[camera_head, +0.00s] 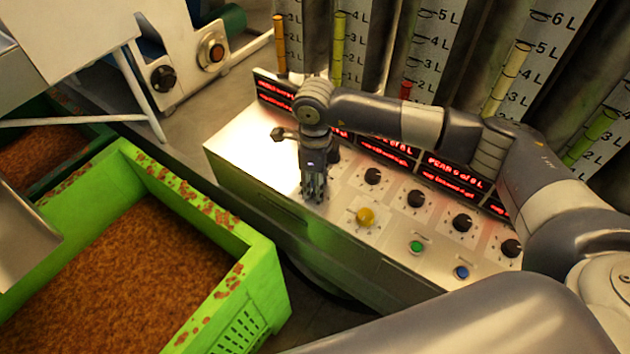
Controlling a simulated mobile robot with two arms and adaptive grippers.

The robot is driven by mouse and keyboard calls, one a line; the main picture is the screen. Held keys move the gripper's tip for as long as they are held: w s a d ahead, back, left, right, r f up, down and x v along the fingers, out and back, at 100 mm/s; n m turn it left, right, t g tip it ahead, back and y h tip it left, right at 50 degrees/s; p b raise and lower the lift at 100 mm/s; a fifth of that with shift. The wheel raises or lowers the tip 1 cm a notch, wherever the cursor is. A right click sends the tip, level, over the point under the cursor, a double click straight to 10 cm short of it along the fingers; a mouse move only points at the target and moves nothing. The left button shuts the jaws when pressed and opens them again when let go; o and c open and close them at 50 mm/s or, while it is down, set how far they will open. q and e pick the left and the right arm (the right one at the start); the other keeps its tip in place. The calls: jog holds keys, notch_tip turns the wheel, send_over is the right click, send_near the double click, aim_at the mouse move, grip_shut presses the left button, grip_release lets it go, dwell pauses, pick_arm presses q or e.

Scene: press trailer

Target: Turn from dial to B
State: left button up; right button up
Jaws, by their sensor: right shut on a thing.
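My right gripper (314,190) comes down onto the left part of a pale control panel (243,150), fingers pointing down. It is shut at the panel face, and its fingers hide what they hold, which by its place is a dial. A row of black dials runs to the right of it: one (373,176), another (416,198), a third (463,222) and the rightmost (510,248). A further dark knob (333,156) is partly hidden behind the gripper. The dial labels are too small to read. My left gripper is not in view.
A yellow knob (365,215), a green button (416,246) and a blue button (461,272) sit along the panel's front. Red displays (452,178) and scaled tubes (430,50) stand behind. A green crate (262,287) of brown material stands at the left.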

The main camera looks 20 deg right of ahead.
jog(key=shift+f+b, duration=0.1)
jog(key=shift+b, duration=0.3)
jog(key=n+b, duration=0.6)
jog(key=b, duration=0.2)
jog(key=shift+f, duration=0.1)
jog(key=shift+r+n+b, duration=0.25)
jog(key=shift+n+b, duration=1.15)
jog(key=o, duration=1.1)
jog(key=shift+c, duration=0.2)
jog(key=shift+o, duration=0.3)
